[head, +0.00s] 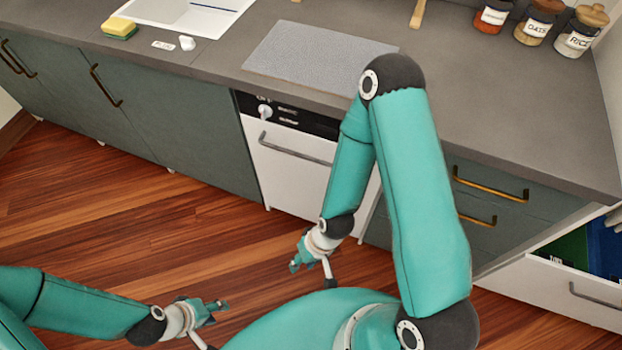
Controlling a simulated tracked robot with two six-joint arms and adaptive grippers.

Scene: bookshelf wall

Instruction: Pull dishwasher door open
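The dishwasher (287,170) has a white front, a black control strip with a pale knob, and a grey bar handle (295,150). It sits under the counter in the middle of the head view, and its door is shut and upright. My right arm crosses in front of its right side and hides part of the door and the handle's right end. My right gripper (312,275) is open and empty, below and in front of the door, apart from the handle. My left gripper (214,325) is open and empty over the floor at the lower left, well away from the dishwasher.
Grey-green cabinets (185,120) flank the dishwasher. A white-fronted drawer (555,292) stands pulled out at the lower right, with green and blue things inside. The counter (500,130) holds a grey mat (300,55), a sponge (119,28) and jars (537,25). The wooden floor (130,225) is clear.

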